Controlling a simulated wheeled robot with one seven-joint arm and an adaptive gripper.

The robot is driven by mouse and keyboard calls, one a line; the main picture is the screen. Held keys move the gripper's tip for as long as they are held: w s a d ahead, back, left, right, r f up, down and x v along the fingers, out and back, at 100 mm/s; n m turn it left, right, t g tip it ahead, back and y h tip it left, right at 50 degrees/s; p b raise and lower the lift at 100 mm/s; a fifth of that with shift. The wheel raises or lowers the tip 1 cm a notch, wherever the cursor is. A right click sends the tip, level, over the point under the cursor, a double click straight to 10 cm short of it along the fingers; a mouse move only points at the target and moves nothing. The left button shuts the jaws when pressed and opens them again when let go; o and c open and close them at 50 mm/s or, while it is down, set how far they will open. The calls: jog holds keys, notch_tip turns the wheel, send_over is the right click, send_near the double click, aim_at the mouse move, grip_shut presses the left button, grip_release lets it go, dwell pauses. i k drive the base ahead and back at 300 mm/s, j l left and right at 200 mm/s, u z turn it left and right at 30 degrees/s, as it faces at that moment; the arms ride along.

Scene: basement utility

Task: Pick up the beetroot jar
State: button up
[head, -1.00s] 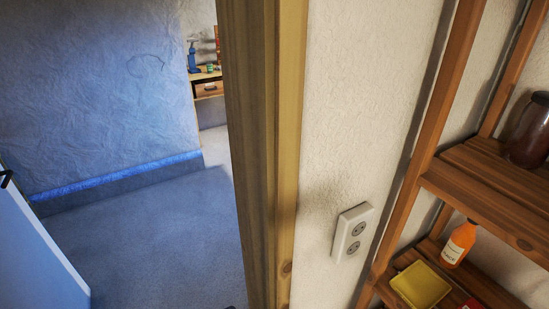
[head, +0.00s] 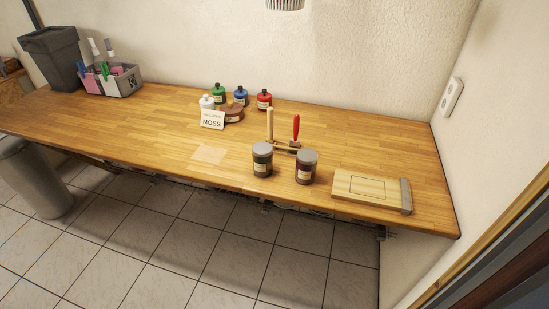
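Two small jars with grey lids stand upright near the front edge of a wooden worktop. The left jar (head: 262,161) looks dark, nearly black, with a pale label. The right jar (head: 306,168) has dark purple-red contents and a label, and by its colour looks like the beetroot jar. The labels are too small to read. The jars stand close together with a narrow gap between them. My gripper is not in view.
A board with a grey end (head: 372,191) lies right of the jars. Upright tools (head: 295,130) stand behind them. Several bottles (head: 240,96) and a MOSS sign (head: 212,120) stand farther back. A grey caddy (head: 113,80) and bin (head: 52,58) are at left. Tiled floor (head: 230,240) in front is clear.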

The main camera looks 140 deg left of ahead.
aim_at(307, 160)
jog(key=u, duration=4.2)
jog(key=i+j, duration=0.1)
jog(key=i, duration=0.6)
